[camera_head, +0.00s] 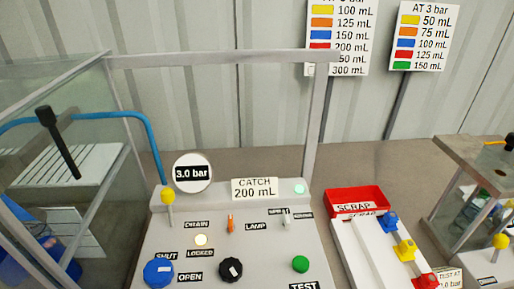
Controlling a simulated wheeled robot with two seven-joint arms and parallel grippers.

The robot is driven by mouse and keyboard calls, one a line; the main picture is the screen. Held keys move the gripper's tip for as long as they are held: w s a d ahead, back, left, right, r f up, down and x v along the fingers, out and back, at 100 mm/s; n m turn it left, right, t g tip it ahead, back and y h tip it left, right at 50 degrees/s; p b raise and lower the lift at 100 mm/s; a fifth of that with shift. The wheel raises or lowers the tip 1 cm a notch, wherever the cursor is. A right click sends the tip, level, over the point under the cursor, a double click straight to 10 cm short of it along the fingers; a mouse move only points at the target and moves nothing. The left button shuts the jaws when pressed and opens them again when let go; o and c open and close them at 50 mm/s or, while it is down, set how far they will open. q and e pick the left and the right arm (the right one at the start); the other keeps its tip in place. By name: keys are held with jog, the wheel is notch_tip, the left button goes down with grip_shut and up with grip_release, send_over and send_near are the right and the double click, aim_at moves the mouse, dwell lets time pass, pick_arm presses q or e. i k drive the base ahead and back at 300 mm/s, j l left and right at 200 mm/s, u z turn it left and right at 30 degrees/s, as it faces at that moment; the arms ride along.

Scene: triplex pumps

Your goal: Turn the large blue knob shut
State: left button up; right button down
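The large blue knob (158,272) sits at the lower left of the grey control panel (265,236). A SHUT label (166,255) is just above it and an OPEN label (190,277) is to its right. A pale mark shows on the knob, but it is too small to tell which label it points to. Neither of my grippers is in the head view.
A black knob (230,270) and a green button (300,264) are on the same panel. A yellow-topped lever (168,197) and a 3.0 bar gauge (192,173) stand behind. A clear-walled enclosure is at left; a red scrap tray (357,198) is at right.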

aim_at(158, 273)
jog(key=u, duration=1.1)
